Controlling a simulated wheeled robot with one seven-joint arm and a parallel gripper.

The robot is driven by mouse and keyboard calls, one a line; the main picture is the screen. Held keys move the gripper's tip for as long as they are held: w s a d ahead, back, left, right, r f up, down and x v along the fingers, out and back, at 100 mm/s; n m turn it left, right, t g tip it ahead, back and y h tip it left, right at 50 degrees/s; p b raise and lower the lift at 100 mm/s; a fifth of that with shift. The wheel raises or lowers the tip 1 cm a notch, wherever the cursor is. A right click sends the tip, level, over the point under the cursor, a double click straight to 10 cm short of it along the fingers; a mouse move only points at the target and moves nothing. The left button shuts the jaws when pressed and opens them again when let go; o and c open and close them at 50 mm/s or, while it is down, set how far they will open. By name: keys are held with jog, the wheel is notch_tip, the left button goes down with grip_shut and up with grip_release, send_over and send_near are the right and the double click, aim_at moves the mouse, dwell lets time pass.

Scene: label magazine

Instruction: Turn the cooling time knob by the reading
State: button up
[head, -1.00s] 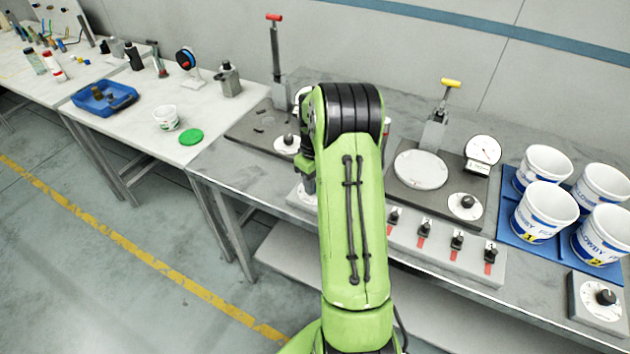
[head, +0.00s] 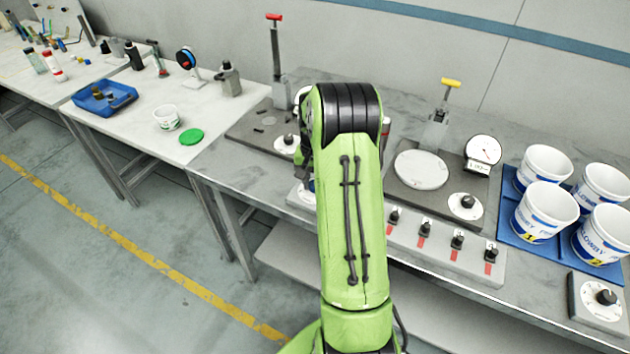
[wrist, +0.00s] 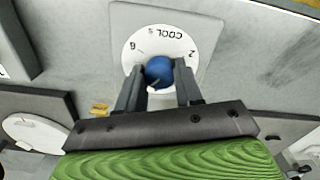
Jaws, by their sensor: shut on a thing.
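The cooling time knob (wrist: 158,72) is blue and sits at the middle of a white dial marked "COOL s" (wrist: 160,42), which appears upside down in the wrist view. Figures stand around the dial's edge. My gripper (wrist: 160,84) is shut on the knob, one dark finger on each side of it. The knob's pointer is too small to read surely. In the head view my arm hides the gripper and most of this dial; only an edge of its plate (head: 300,197) shows. A round gauge (head: 483,150) with a small reading plate (head: 478,167) stands at right, its figures hardly legible.
Other black knobs on white dials (head: 466,206) (head: 605,299) stand along the bench. A row of several red-marked switches (head: 457,240) lies right of my arm. White buckets (head: 543,211) stand on a blue mat. A yellow-handled post (head: 438,125) and a red-handled post (head: 276,60) rise behind.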

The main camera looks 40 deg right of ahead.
jog(key=m, duration=0.5)
jog(key=shift+m, duration=0.3)
jog(key=m, duration=0.4)
jog(key=shift+m, duration=0.4)
jog(key=o, duration=1)
jog(key=shift+o, duration=0.2)
notch_tip(320, 180, up, 16)
jog(key=p, duration=0.2)
jog(key=shift+f, duration=0.15)
